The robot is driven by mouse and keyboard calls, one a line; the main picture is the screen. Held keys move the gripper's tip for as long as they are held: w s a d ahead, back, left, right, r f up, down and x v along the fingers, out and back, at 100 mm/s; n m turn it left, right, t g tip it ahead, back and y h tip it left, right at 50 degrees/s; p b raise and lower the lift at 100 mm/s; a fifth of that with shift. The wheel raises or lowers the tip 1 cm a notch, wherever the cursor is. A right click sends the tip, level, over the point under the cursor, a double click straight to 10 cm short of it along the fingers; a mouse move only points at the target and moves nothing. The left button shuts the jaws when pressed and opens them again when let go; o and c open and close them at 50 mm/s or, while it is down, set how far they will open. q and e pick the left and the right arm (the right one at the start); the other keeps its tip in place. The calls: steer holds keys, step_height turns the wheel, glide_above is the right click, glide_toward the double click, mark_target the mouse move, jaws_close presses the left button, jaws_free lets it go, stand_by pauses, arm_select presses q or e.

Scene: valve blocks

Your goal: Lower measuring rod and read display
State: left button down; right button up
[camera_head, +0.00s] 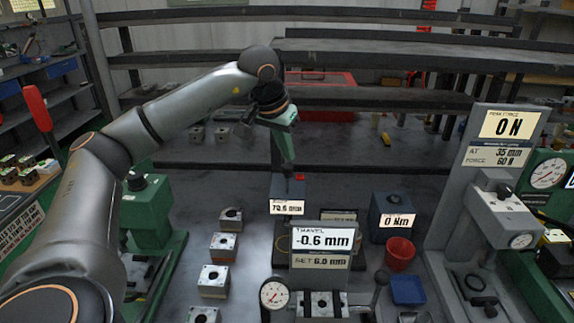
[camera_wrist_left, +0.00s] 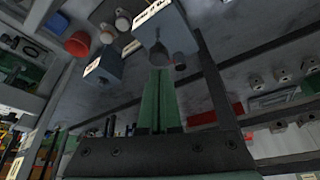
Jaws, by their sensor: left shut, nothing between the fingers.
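The height gauge's dark head (camera_head: 287,188) stands near the middle of the bench on a tall post (camera_head: 275,155). Its display (camera_head: 286,207) reads about 70.6 mm. My left gripper (camera_head: 289,165), with green fingers, comes down right at the top of this head. In the wrist view, the closed fingers (camera_wrist_left: 158,75) point at the grey head (camera_wrist_left: 165,38), with a small round knob beside the tips. I cannot tell whether they touch. The fingers are together with nothing between them. The lower rod and what lies under it are hidden behind the front display. My right gripper is not in view.
A travel display (camera_head: 323,240) reading -0.6 mm stands in front, with a dial gauge (camera_head: 274,294) below. A torque box (camera_head: 392,215) reading 0 Nm and a red bucket (camera_head: 400,254) stand right. Several valve blocks (camera_head: 214,280) line the left. A force press (camera_head: 490,190) stands far right.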

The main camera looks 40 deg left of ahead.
mark_target(284, 173)
arm_select(q)
steer(key=shift+f, duration=0.15)
steer(key=shift+f+b, duration=1.95)
steer(key=shift+f, duration=1.35)
steer(key=shift+f+b, duration=0.5)
steer(key=shift+b, duration=0.05)
steer(key=shift+f, duration=0.35)
